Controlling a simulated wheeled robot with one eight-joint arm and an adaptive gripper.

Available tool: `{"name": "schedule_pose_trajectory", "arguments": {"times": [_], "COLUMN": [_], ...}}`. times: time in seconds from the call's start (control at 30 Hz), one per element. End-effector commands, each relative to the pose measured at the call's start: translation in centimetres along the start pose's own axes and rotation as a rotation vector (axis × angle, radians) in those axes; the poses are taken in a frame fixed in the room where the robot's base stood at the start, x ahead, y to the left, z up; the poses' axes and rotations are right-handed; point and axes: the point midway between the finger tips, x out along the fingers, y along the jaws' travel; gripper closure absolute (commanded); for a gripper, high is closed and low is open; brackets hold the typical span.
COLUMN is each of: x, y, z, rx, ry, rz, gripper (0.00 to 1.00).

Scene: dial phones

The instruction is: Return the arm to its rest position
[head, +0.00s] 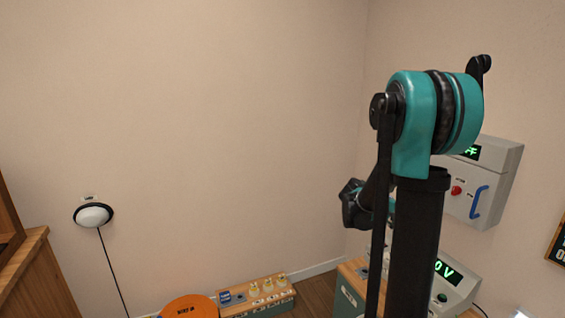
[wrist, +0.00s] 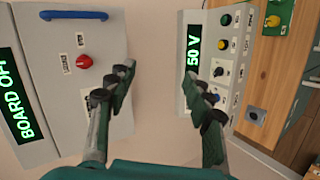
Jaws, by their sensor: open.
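My gripper (wrist: 162,84) is open in the wrist view, its two dark fingers well apart with only bare wall between them. The left finger overlaps the view of a grey wall box and the right finger overlaps the edge of a grey meter unit; I cannot tell any contact. In the head view my teal and black arm (head: 415,125) stands raised at the right. My fingers cannot be made out clearly there.
The wall box (head: 507,165) has a red knob (wrist: 84,61), a blue handle (wrist: 73,15) and a "BOARD OFF" display. The meter unit (wrist: 234,75) reads "50 V". A wooden-topped bench (wrist: 270,100) stands beside it. A lamp (head: 93,215) and orange disc (head: 188,307) are left.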

Motion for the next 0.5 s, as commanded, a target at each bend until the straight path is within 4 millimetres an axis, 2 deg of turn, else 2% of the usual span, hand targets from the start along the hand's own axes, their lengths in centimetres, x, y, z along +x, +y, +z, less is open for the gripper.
{"name": "schedule_pose_trajectory", "arguments": {"times": [0.03,0.27,0.5], "x": [-0.9,-5.8,-12.0], "y": [-1.3,-8.7,-16.3], "z": [1.6,7.8,14.1], "rx": [0.012,0.078,0.161], "ry": [0.016,0.091,0.157], "rz": [-0.067,-0.400,-0.739], "gripper": [0.48,0.48,0.48]}}
